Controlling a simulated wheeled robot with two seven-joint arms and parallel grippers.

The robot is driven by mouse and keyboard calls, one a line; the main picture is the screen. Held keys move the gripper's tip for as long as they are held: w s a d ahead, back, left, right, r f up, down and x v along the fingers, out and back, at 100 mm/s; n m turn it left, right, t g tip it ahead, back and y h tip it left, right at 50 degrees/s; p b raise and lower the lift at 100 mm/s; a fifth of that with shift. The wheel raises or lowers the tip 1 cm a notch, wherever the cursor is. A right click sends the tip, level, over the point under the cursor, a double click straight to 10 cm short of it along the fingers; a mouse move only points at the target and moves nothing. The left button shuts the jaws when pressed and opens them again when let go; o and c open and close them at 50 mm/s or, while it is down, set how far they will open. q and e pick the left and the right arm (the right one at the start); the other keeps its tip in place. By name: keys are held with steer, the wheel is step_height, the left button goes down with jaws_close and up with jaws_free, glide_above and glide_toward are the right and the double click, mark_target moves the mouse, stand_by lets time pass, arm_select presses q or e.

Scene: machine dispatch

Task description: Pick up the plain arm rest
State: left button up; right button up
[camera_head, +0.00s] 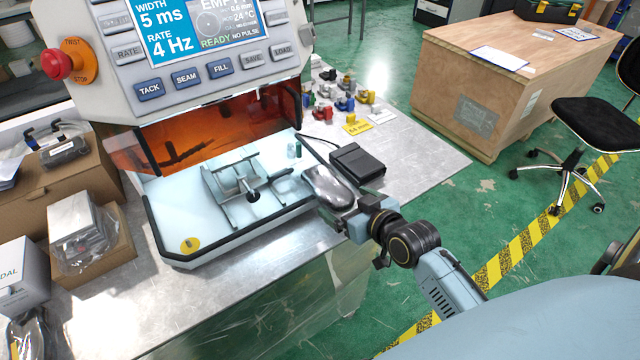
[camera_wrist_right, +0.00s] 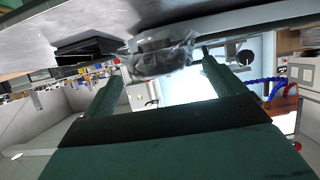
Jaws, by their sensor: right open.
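A rounded grey, shiny thing that looks like the arm rest (camera_head: 326,185) lies at the right front corner of the machine's pale tray. It seems to be wrapped in clear film. In the right wrist view the wrapped grey thing (camera_wrist_right: 160,52) shows just beyond and between the fingertips. My right gripper (camera_head: 346,216) is at its near end, partly hidden in the head view. In the wrist view the right gripper (camera_wrist_right: 161,72) has its two green fingers wide apart, with nothing clearly held. I cannot tell whether they touch it. My left gripper is not in view.
A black box-like pedal (camera_head: 357,162) sits just behind the arm rest. The machine tray (camera_head: 180,205) holds a metal fixture (camera_head: 240,180). Small coloured parts (camera_head: 345,100) stand farther back on the metal table (camera_head: 425,158). Cardboard boxes (camera_head: 60,185) crowd the left.

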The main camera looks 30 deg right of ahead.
mark_target(342, 198)
steer(key=shift+b+x, duration=0.45)
steer(key=shift+x, duration=2.2)
steer(key=shift+r, duration=0.2)
steer(key=shift+c, duration=0.4)
steer(key=shift+r, duration=0.1)
steer(key=c, duration=1.1)
